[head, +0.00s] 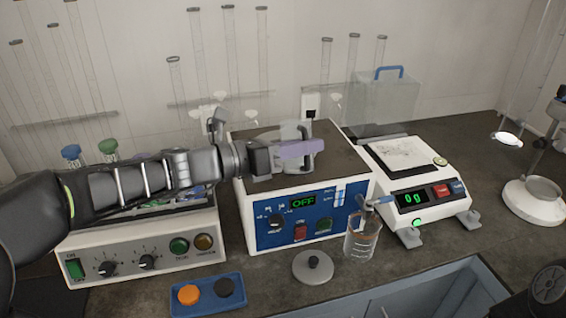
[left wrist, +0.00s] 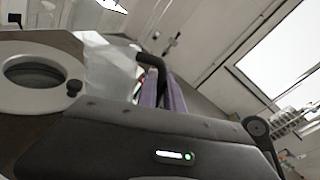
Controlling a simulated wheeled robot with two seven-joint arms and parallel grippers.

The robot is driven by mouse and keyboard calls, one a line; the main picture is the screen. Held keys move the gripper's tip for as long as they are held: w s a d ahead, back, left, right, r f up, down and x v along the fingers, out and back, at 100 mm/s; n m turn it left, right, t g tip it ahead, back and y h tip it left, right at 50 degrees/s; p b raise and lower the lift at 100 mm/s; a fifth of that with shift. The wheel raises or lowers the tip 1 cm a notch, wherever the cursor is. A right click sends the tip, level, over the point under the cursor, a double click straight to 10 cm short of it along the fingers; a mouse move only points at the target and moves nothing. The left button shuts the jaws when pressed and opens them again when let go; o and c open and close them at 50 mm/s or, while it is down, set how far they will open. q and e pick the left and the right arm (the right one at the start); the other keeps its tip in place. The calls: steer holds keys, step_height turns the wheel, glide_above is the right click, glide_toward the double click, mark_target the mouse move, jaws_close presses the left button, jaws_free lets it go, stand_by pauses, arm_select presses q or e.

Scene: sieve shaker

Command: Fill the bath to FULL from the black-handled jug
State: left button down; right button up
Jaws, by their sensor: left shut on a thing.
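The bath (head: 262,232) is a white box with a blue front panel, a display reading OFF and a pale gauge strip (head: 340,194). My left gripper (head: 303,150) is over the bath's dark top, its lilac fingers shut. In the left wrist view the fingers (left wrist: 160,92) close on the black handle of the clear jug (left wrist: 110,62). The clear jug (head: 290,131) shows behind the fingers in the head view, over the back of the bath top; its tilt and water level cannot be told. My right gripper is not in view.
A grey knobbed lid (head: 313,266) and a blue tray (head: 206,292) lie in front. A balance (head: 415,172) reading 0 g is at right; a control box (head: 140,246) is at left.

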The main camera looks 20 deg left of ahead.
arm_select(q)
steer(key=shift+s+d+f+m+t+h+b, duration=0.25)
steer(key=shift+s+f+m+b, duration=0.4)
steer(key=shift+b, duration=1.05)
steer(key=shift+s+d+f+m+g+b, duration=0.1)
steer(key=shift+s+d+f+m+b, duration=0.25)
steer(key=shift+m+b, duration=0.9)
steer(key=shift+s+d+f+m+t+h+b, duration=0.15)
steer(key=shift+s+d+f+m+b, duration=0.35)
steer(key=shift+b, duration=1.65)
steer(key=shift+w+a+f, duration=0.1)
steer(key=shift+a+f, duration=0.05)
steer(key=shift+a, duration=0.05)
